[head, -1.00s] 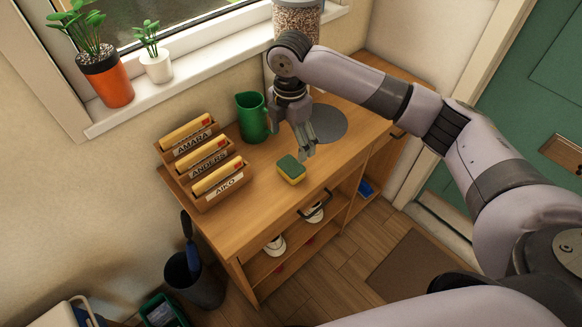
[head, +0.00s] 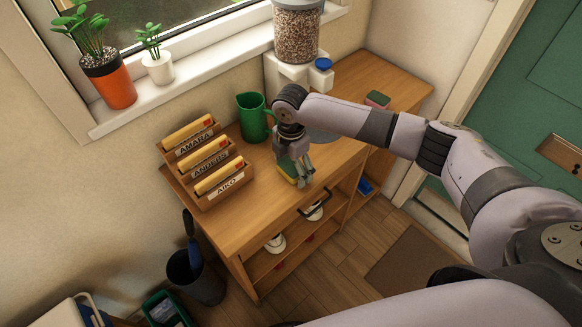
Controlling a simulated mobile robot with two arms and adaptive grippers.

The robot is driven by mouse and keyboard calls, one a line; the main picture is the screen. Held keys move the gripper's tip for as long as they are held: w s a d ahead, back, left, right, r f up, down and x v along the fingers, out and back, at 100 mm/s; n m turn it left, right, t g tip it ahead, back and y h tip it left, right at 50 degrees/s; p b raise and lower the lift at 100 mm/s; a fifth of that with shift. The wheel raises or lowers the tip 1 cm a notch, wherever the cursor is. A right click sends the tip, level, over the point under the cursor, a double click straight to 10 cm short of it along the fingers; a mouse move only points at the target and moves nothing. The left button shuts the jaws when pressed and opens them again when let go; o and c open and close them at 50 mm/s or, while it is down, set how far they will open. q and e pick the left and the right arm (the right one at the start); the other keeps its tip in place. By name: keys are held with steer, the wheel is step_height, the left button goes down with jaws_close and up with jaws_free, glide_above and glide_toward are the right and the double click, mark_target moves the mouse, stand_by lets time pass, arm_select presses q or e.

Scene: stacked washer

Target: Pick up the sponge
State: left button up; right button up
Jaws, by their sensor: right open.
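My left gripper is not in view.
A green pitcher (head: 252,118) stands just behind the gripper. A wooden letter rack (head: 205,162) with yellow envelopes is to the left. A dispenser (head: 297,36) stands at the back.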

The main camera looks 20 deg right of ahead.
mark_target(291, 165)
steer(key=c, duration=0.8)
step_height(291, 165, up, 20)
steer(key=shift+r+b, duration=0.1)
steer(key=shift+b, duration=0.75)
steer(key=shift+o, duration=0.5)
